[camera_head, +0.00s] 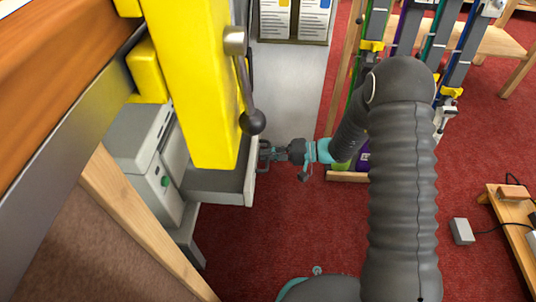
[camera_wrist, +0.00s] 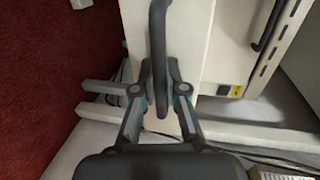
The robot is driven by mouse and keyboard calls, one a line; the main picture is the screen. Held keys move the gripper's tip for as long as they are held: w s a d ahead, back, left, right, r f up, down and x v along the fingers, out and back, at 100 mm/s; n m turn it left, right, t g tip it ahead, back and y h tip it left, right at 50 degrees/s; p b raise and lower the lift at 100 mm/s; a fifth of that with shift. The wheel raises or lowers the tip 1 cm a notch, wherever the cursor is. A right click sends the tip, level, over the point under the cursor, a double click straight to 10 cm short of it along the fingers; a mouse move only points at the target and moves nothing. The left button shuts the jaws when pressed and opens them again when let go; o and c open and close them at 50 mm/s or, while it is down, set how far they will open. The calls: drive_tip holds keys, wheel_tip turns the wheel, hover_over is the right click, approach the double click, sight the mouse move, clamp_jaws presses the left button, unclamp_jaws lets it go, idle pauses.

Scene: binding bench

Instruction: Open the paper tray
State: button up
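The paper tray (camera_head: 217,190) is a grey, shallow open box that sticks out from the grey machine beside the yellow frame. Part of its inside shows from above. Its pale front panel (camera_wrist: 187,40) fills the upper middle of the wrist view. A dark bar handle (camera_wrist: 158,50) stands on this front. My gripper (camera_head: 265,155) is at the tray's front, and in the wrist view my gripper (camera_wrist: 160,78) has one finger on each side of the handle, closed in on it. The far part of the tray is hidden behind the yellow frame.
A yellow post (camera_head: 195,75) with a dark ball-ended lever (camera_head: 252,121) stands over the tray. The grey machine (camera_head: 140,145) has a green button. A rack with coloured strips (camera_head: 372,45) stands behind my arm. Red carpet (camera_head: 290,230) in front of the tray is clear.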

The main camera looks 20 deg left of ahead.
drive_tip(key=o, duration=0.4)
drive_tip(key=v, duration=1.2)
idle(0.3)
